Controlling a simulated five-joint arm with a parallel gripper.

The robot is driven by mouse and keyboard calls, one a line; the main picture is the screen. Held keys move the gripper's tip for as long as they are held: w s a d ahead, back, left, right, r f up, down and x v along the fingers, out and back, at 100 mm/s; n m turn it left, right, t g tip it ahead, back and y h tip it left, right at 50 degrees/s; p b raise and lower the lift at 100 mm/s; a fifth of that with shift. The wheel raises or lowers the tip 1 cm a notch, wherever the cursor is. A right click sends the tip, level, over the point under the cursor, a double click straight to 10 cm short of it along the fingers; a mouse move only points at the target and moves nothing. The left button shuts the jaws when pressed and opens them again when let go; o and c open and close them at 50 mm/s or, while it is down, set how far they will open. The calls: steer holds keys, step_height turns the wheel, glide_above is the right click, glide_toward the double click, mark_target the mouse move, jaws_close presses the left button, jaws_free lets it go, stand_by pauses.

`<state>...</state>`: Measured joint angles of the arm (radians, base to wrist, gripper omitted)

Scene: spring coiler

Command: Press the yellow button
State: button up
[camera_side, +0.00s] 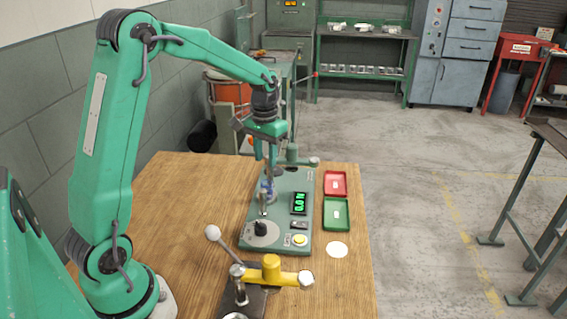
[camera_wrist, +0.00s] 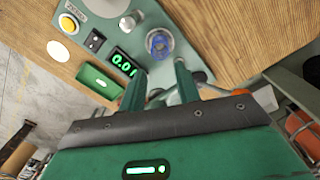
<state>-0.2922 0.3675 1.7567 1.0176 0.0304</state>
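The yellow button (camera_side: 299,240) sits on a pale plate at the near right corner of the green machine panel (camera_side: 280,188). It also shows at the upper left of the wrist view (camera_wrist: 67,23), uncovered. My gripper (camera_side: 268,172) points down over the far half of the panel, away from the button. In the wrist view, my gripper's two fingers (camera_wrist: 159,72) stand apart with nothing clearly held between them. A blue round part (camera_wrist: 159,43) of the machine lies just beyond the fingertips.
A lit green display (camera_side: 299,203) and a switch (camera_side: 299,225) lie near the button. Red (camera_side: 336,184) and green (camera_side: 336,230) trays and a white disc (camera_side: 337,250) lie to the right. A yellow-handled lever tool (camera_side: 271,268) stands in front. The left of the wooden table (camera_side: 170,215) is clear.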

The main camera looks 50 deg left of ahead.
jaws_close()
stand_by(1.4)
